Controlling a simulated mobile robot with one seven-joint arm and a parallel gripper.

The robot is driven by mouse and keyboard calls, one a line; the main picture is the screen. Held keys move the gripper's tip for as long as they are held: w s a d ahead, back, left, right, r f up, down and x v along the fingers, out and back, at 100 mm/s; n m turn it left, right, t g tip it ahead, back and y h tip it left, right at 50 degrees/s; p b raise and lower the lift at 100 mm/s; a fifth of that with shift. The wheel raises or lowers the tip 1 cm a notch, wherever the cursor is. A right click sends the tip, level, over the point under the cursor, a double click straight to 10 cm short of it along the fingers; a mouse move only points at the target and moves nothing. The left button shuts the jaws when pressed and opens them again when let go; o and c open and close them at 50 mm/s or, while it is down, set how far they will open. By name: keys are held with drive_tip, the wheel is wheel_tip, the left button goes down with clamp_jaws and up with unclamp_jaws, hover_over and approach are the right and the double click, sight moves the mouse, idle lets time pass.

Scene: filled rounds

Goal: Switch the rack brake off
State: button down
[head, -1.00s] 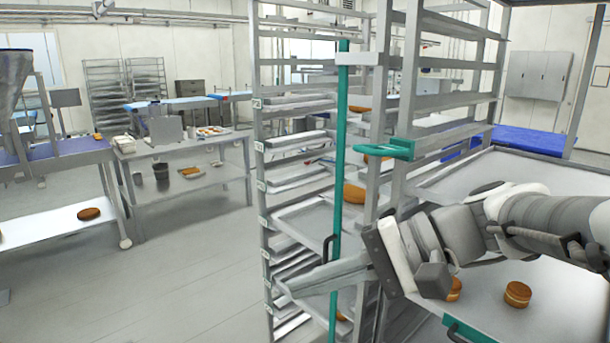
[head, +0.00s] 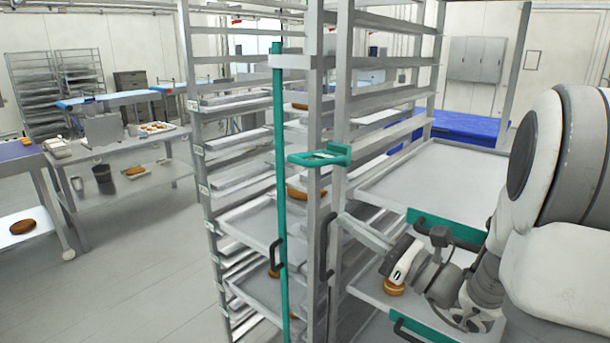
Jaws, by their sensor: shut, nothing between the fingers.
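The tall grey metal rack (head: 312,110) stands in the middle of the head view. A teal loop-shaped handle (head: 320,157) juts out from its near post, and a tall teal bar (head: 279,190) runs upright at its left. I cannot tell which part, if any, is the brake; the rack's foot is out of view. My gripper (head: 345,219) is shut and empty. Its long grey fingers point left and up, with the tips by the near post, below and right of the teal handle. I cannot tell whether they touch the post.
A black handle (head: 275,255) is on the teal bar. A steel table (head: 125,165) stands at the left. Grey floor (head: 140,270) is clear left of the rack.

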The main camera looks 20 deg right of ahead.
drive_tip(key=w+a+r+p, duration=0.2)
drive_tip(key=w+a+r, duration=0.4)
drive_tip(key=w, duration=0.1)
drive_tip(key=shift+w+r+p, duration=0.2)
drive_tip(key=shift+w+p, duration=0.15)
drive_tip(key=shift+p, duration=0.05)
drive_tip(key=shift+w+r+p, duration=0.1)
drive_tip(key=shift+r+p, duration=0.15)
drive_tip(key=shift+p, duration=0.1)
idle(0.4)
drive_tip(key=shift+r+m, duration=0.1)
drive_tip(key=shift+m, duration=0.2)
